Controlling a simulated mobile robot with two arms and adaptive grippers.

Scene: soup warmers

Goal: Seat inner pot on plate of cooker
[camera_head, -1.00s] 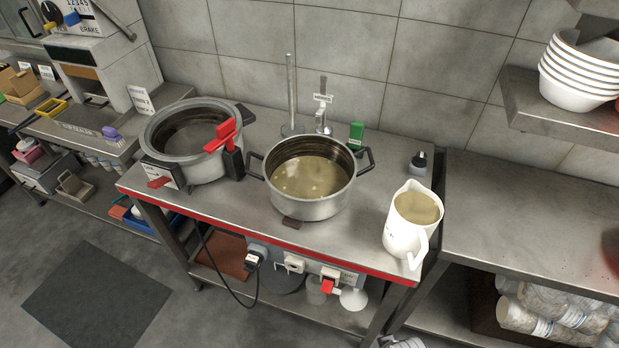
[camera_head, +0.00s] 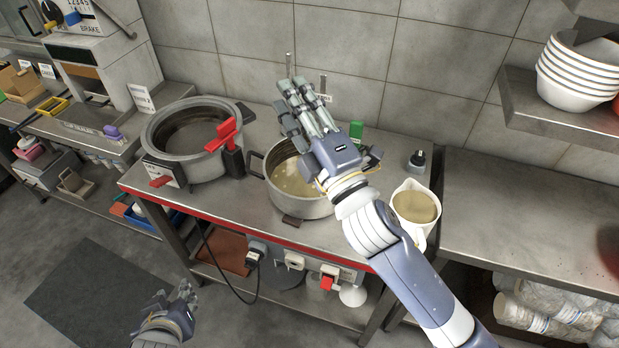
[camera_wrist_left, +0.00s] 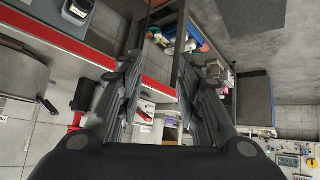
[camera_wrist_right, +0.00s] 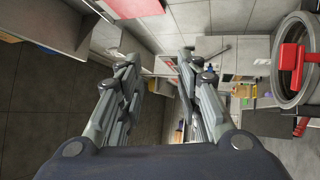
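The steel pot (camera_head: 300,208) with two side handles stands on the steel table and holds a pale brownish liquid. The round grey cooker (camera_head: 205,174) stands left of it, its top open; its dark inside is visible, but I cannot make out the plate clearly. My right gripper (camera_head: 297,98) is open and empty, above the pot's back right part, hiding its right handle. My left gripper (camera_head: 178,296) is low at the left, in front of the table, open and empty. The cooker's rim also shows in the right wrist view (camera_wrist_right: 277,65).
A red lever (camera_head: 222,135) and dark post stand at the cooker's right side. A white jug (camera_head: 413,208) of liquid stands near the table's right end, partly behind my right arm. A green object (camera_head: 356,131) and a small dark bottle (camera_head: 418,160) stand behind.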

